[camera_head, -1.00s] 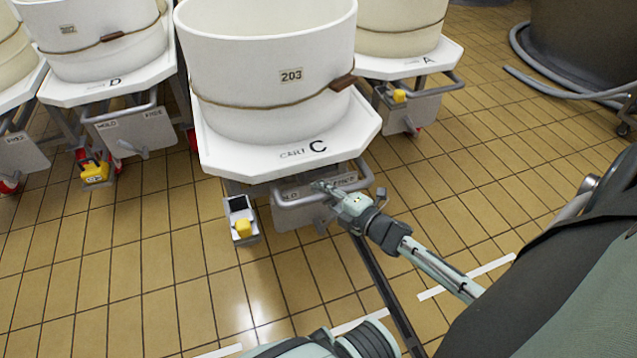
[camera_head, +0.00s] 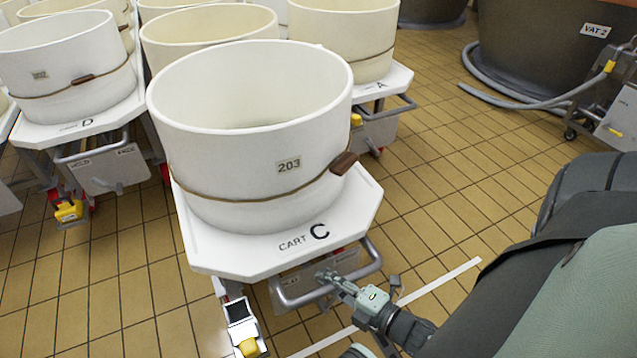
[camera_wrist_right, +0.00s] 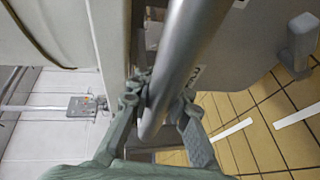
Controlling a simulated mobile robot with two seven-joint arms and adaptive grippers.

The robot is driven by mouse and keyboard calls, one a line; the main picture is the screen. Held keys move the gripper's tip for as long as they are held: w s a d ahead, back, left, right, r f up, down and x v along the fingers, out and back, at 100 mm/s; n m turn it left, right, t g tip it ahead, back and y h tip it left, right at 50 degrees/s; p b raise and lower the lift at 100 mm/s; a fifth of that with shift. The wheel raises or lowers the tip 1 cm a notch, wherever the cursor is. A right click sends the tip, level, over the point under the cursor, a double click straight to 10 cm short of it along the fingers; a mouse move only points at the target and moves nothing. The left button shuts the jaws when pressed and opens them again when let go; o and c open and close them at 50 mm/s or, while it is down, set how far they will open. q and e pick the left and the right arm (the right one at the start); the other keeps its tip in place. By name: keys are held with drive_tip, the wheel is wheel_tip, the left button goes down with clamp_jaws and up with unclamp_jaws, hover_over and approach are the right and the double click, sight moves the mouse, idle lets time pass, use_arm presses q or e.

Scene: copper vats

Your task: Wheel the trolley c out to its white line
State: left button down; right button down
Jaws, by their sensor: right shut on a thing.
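Trolley C (camera_head: 235,262) is a white platform marked "CART C" that carries a big white tub (camera_head: 230,150) labelled 203. Its grey handle bar (camera_head: 375,262) sticks out at the front. My right gripper (camera_head: 328,277) is shut on this bar near its middle. In the right wrist view the bar (camera_wrist_right: 187,50) runs between the two fingers of my right gripper (camera_wrist_right: 165,112). A white line (camera_head: 440,285) lies on the floor just in front of the handle and runs slantwise. My left gripper is not in view.
Trolley D (camera_head: 90,127) stands to the left, with a yellow pedal (camera_head: 68,211). Trolley A (camera_head: 390,80) stands behind on the right. A device with a yellow part (camera_head: 247,347) sits at trolley C's front left. A dark vat (camera_head: 530,60) and a hose are at the far right. Tiled floor is clear between.

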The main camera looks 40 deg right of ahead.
drive_tip(key=shift+s+a+f, duration=0.2)
drive_tip(key=shift+s+a, duration=0.15)
drive_tip(key=shift+s, duration=0.1)
drive_tip(key=c, duration=1.4)
unclamp_jaws()
drive_tip(key=shift+o, duration=0.2)
drive_tip(key=shift+d, duration=0.1)
drive_tip(key=shift+s+d+r, duration=0.1)
drive_tip(key=v, duration=1.1)
drive_tip(key=shift+s, duration=0.4)
drive_tip(key=shift+r, duration=0.1)
